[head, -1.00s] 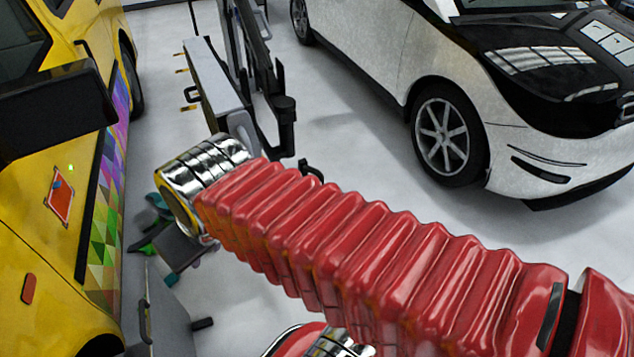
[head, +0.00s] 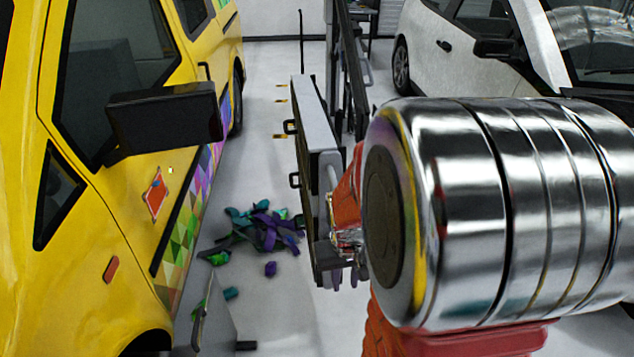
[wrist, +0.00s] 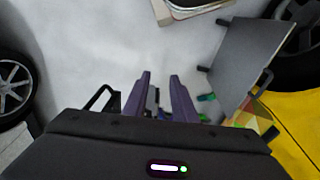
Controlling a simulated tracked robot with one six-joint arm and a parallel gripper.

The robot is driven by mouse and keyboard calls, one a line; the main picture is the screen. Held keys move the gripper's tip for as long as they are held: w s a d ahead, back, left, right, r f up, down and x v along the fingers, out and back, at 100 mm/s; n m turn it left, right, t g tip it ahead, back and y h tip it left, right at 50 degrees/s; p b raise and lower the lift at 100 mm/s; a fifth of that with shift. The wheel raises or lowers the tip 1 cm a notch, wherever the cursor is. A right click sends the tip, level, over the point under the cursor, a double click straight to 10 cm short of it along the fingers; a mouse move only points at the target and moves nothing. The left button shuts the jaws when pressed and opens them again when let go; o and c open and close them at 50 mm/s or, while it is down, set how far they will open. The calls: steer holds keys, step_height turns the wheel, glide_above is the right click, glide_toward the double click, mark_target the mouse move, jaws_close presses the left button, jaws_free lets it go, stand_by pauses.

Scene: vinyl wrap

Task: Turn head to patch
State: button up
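The patch (head: 155,194) is a small orange-red tilted piece with a bit of blue, on the side of the yellow van (head: 105,262). It sits in the left part of the head view, below the black mirror. A tiny pale dot shows just above its right corner. My gripper (wrist: 160,76) points over the grey floor in the wrist view, its two purple fingers apart with nothing seen between them. In the head view my gripper (head: 346,274) is right of the patch and well apart from it, partly hidden behind my chrome arm joint.
A coloured triangle-pattern wrap (head: 186,226) runs along the van's side. Teal and purple scraps (head: 265,232) lie on the floor. A grey cart (head: 318,130) stands in the aisle, with a white car (head: 470,60) at right. A grey panel (wrist: 248,55) is in the wrist view.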

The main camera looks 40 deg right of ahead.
steer(key=s+d+f+m+t+h, duration=0.1)
steer(key=d+f, duration=0.6)
steer(key=f, duration=0.3)
steer(key=s+d+f+m+t+h, duration=0.1)
steer(key=d+f+t, duration=0.1)
steer(key=d+f, duration=0.55)
steer(key=d+f+t+h, duration=0.1)
steer(key=d+f, duration=0.4)
steer(key=f, duration=0.7)
steer(key=w+d+r+t+h, duration=0.2)
steer(key=r+t+h, duration=0.1)
steer(key=r, duration=0.3)
steer(key=w+d+r+t+h, duration=0.2)
steer(key=d+r+t+h, duration=0.1)
steer(key=r+t, duration=0.3)
steer(key=shift+w+d+r+h, duration=0.15)
steer(key=shift+d+r+h, duration=0.1)
steer(key=shift+r+h, duration=0.15)
steer(key=x, duration=1.4)
steer(key=shift+r, duration=0.15)
steer(key=shift+c, duration=0.4)
